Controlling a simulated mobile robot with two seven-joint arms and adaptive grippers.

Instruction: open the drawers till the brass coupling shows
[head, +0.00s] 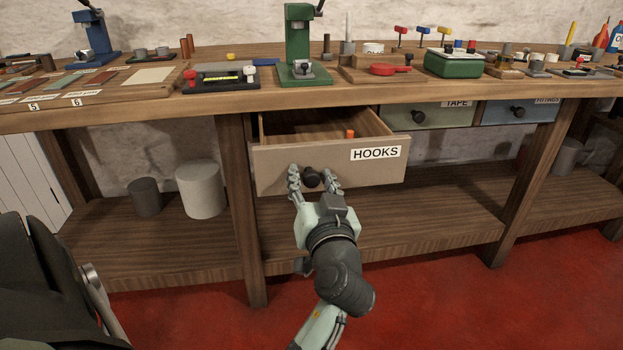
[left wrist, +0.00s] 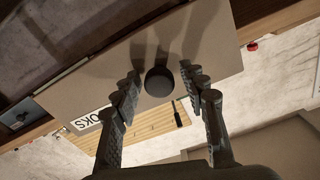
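The HOOKS drawer (head: 290,160) is pulled out under the bench. Its wooden inside shows a small orange upright piece (head: 350,133) near the right; the near part of its floor is hidden behind the front panel. No brass coupling can be made out. My left gripper (head: 313,178) is at the drawer's dark round knob (head: 311,178), with a finger on each side. In the left wrist view the knob (left wrist: 158,82) sits between the spread fingers (left wrist: 160,85), with gaps on both sides. The TAPE drawer (head: 425,118) and the blue FITTINGS drawer (head: 545,110) are shut. My right gripper is out of view.
The bench top (head: 225,100) holds a green press (head: 298,40), a green box (head: 453,64) and many small parts. A lower shelf (head: 420,215) carries a white cylinder (head: 200,190) and a grey cylinder (head: 145,197). Bench legs (head: 240,210) flank the open drawer. Red floor (head: 450,300) lies clear in front.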

